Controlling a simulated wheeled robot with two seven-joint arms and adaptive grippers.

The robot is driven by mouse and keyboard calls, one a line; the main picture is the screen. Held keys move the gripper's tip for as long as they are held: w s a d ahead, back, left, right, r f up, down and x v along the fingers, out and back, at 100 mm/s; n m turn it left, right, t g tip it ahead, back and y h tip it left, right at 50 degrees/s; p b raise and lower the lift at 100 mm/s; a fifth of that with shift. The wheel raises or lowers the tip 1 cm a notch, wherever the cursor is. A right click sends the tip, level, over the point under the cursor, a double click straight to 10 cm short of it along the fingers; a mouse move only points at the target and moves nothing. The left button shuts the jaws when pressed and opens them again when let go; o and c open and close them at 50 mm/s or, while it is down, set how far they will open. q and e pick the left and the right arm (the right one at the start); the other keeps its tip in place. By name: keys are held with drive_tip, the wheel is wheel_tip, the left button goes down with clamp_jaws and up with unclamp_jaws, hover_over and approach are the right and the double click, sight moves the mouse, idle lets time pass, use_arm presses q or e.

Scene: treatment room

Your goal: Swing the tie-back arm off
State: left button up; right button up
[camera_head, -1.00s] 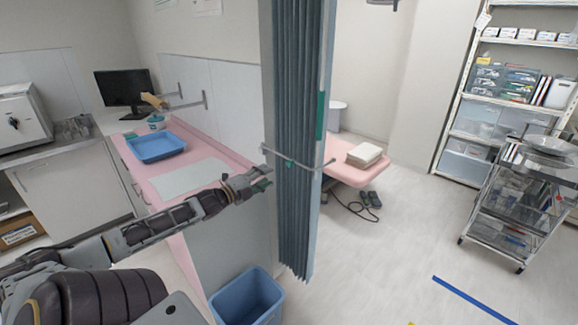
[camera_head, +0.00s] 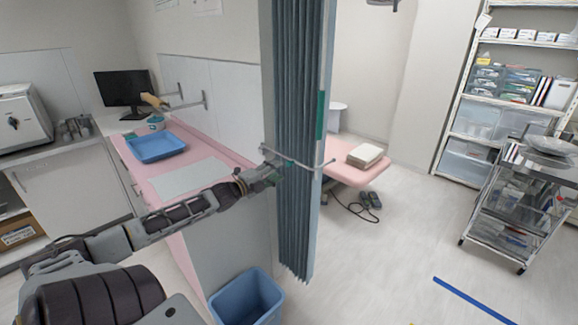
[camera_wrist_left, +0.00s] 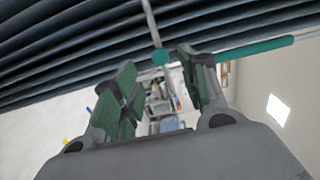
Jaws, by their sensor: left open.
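The blue-grey curtain (camera_head: 297,90) hangs gathered in folds at the middle of the head view. The tie-back arm (camera_head: 312,167), a thin pale rod, crosses the front of the folds. My left gripper (camera_head: 277,172) is at the curtain's left side, close to the rod's left part. In the left wrist view my left gripper (camera_wrist_left: 157,70) is open, its green-padded fingers apart. My right gripper is not in view.
A pink-topped counter (camera_head: 215,150) with a blue tray (camera_head: 157,147) is on the left. A blue bin (camera_head: 247,297) stands below the curtain. A pink couch (camera_head: 350,176) is behind it. A metal cart (camera_head: 510,205) stands right. The floor (camera_head: 390,255) between is mostly clear.

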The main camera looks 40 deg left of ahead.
sight(288, 165)
use_arm(q)
drive_tip(key=shift+w+d, duration=0.15)
drive_tip(key=shift+w, duration=1.8)
drive_tip(key=shift+w+b, duration=0.35)
drive_tip(key=shift+w, duration=0.45)
drive_tip(key=shift+w+d, duration=0.1)
drive_tip(key=shift+w, duration=0.35)
drive_tip(key=shift+w+d, duration=0.1)
drive_tip(key=shift+w, duration=0.55)
drive_tip(key=shift+c, duration=0.8)
clamp_jaws()
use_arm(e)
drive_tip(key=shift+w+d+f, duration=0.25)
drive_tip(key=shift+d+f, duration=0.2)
